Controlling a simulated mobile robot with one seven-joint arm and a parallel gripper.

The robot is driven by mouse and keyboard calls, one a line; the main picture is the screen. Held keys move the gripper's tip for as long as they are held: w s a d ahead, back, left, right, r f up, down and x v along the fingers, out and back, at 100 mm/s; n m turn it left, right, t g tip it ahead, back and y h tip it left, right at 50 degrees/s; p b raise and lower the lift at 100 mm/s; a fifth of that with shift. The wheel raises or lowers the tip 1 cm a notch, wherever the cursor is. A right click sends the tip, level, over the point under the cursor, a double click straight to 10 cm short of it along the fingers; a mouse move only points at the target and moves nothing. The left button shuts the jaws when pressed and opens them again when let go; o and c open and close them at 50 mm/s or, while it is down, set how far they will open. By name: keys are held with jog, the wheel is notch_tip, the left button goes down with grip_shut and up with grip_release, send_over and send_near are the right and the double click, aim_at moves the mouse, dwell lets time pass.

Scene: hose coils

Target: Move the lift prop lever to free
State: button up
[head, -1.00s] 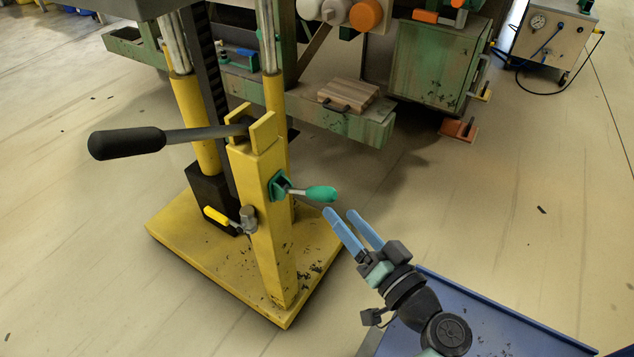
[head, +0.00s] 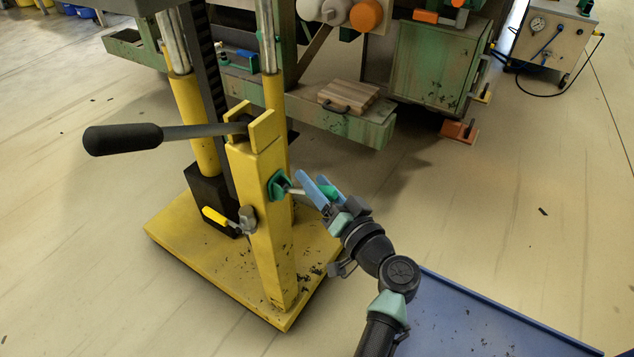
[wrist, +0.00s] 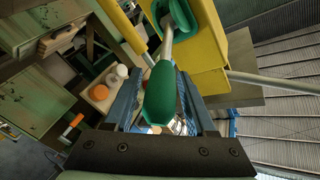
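A lever with a green grip (head: 329,192) and a thin metal stem sticks out to the right from a green mount (head: 278,185) on the yellow post (head: 262,230). A second small lever with a yellow grip (head: 214,216) sits lower on the post's left side. Which of them is the lift prop lever, no readable label shows. My gripper (head: 314,182) is open, its blue fingers on either side of the green grip. In the wrist view the green grip (wrist: 160,98) lies between the fingers, with visible gaps; it looks not clamped.
A long black pump handle (head: 124,139) reaches left from the post top. The yellow base plate (head: 185,245) lies on the floor. A green machine with a wooden block (head: 348,96) stands behind. A blue surface (head: 470,320) is at lower right. The floor to the right is open.

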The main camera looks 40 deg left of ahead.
grip_shut()
dwell(1.2)
